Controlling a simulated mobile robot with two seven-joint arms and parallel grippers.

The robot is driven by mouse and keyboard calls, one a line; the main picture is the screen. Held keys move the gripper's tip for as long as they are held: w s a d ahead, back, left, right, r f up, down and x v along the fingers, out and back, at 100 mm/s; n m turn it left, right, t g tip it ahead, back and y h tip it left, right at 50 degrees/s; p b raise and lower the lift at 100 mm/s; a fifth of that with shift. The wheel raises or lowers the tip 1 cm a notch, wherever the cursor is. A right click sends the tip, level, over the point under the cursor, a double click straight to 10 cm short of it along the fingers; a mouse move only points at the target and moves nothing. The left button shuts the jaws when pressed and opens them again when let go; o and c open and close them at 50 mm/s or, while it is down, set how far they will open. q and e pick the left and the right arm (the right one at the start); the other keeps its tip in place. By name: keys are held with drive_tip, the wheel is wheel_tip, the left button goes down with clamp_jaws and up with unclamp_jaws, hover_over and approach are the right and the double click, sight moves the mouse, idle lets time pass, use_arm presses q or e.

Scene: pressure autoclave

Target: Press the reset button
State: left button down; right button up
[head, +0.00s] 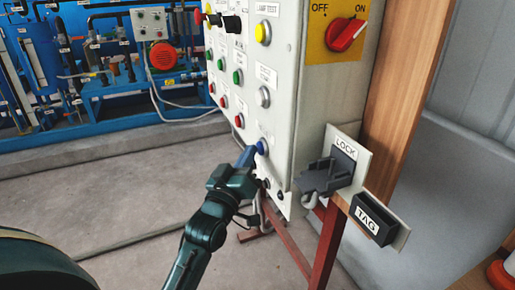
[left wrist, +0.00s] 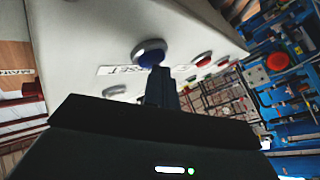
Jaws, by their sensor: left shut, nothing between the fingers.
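The blue reset button (head: 262,146) sits low on the front face of the grey control cabinet (head: 286,120). In the left wrist view the blue button (left wrist: 150,54) has a pale ring and a label partly reading "SET" beside it. My left gripper (head: 247,155) is shut and empty, with its fingertips at or very close to the button. In the left wrist view the shut fingers (left wrist: 160,86) point at the button and overlap its lower edge. I cannot tell whether they touch it. My right gripper is not in view.
Other buttons, including a yellow lamp test button (head: 263,33), line the cabinet front. A red on/off switch (head: 346,34) is on its side. A lock holder (head: 335,171) and a tag box (head: 373,217) stick out at right. Blue machinery (head: 100,65) stands behind. The floor at left is clear.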

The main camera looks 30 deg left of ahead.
use_arm(q)
drive_tip(key=shift+s+a, duration=0.45)
drive_tip(key=shift+s, duration=0.1)
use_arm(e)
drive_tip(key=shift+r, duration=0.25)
use_arm(q)
drive_tip(key=s+a+p, duration=0.1)
drive_tip(key=s+a, duration=0.2)
drive_tip(key=shift+s+a, duration=0.1)
drive_tip(key=shift+s, duration=0.3)
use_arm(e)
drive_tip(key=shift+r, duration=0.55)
